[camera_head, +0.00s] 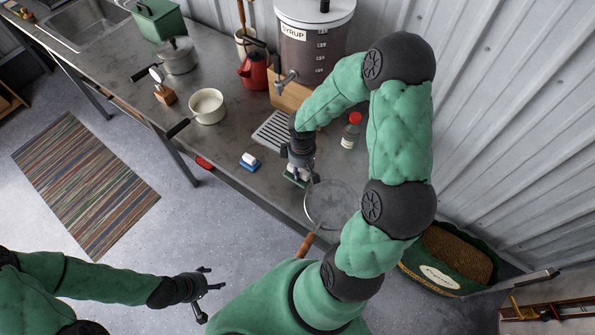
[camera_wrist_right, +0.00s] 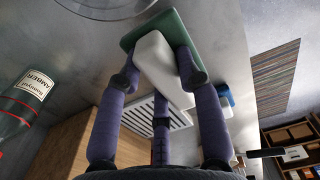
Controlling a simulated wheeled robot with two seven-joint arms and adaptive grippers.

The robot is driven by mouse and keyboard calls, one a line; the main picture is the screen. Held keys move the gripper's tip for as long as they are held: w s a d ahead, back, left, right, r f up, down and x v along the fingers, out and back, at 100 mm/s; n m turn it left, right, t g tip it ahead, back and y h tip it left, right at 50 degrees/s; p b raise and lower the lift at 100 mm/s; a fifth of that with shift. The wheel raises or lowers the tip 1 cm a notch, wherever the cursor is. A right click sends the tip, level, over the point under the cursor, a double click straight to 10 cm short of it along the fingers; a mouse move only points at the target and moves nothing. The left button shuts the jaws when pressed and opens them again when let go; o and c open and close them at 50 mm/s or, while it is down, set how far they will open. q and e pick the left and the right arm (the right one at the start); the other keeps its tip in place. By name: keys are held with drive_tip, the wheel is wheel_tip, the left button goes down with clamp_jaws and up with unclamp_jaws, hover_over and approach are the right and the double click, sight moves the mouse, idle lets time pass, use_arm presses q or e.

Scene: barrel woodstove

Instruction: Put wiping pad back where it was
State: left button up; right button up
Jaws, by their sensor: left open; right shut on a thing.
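A wiping pad with a green base and a white grip (camera_wrist_right: 160,62) is held in my right gripper (camera_head: 299,168). In the wrist view its fingers close around the white grip, and the green base (camera_wrist_right: 185,31) faces away from the palm. In the head view the green base (camera_head: 294,181) shows just below the fingers, near the counter's front edge; I cannot tell whether it touches the counter. A blue pad with a white grip (camera_head: 250,161) sits on the counter to the left. A red item (camera_head: 204,163) lies further left at the edge. My left gripper (camera_head: 207,289) is open and empty over the floor.
A slotted drip tray (camera_head: 271,131) lies behind the pads, below the syrup dispenser (camera_head: 312,45). A round strainer (camera_head: 331,203) lies right of the held pad. A red-capped bottle (camera_head: 350,132) stands behind it. A white saucepan (camera_head: 207,106) stands left.

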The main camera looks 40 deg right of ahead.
drive_tip(key=w+f, duration=0.1)
drive_tip(key=f, duration=0.1)
drive_tip(key=w+d+f, duration=0.1)
drive_tip(key=w+f, duration=0.1)
drive_tip(key=shift+f, duration=1.45)
drive_tip(key=shift+f+b, duration=0.1)
drive_tip(key=shift+b, duration=0.25)
drive_tip(key=o, duration=1)
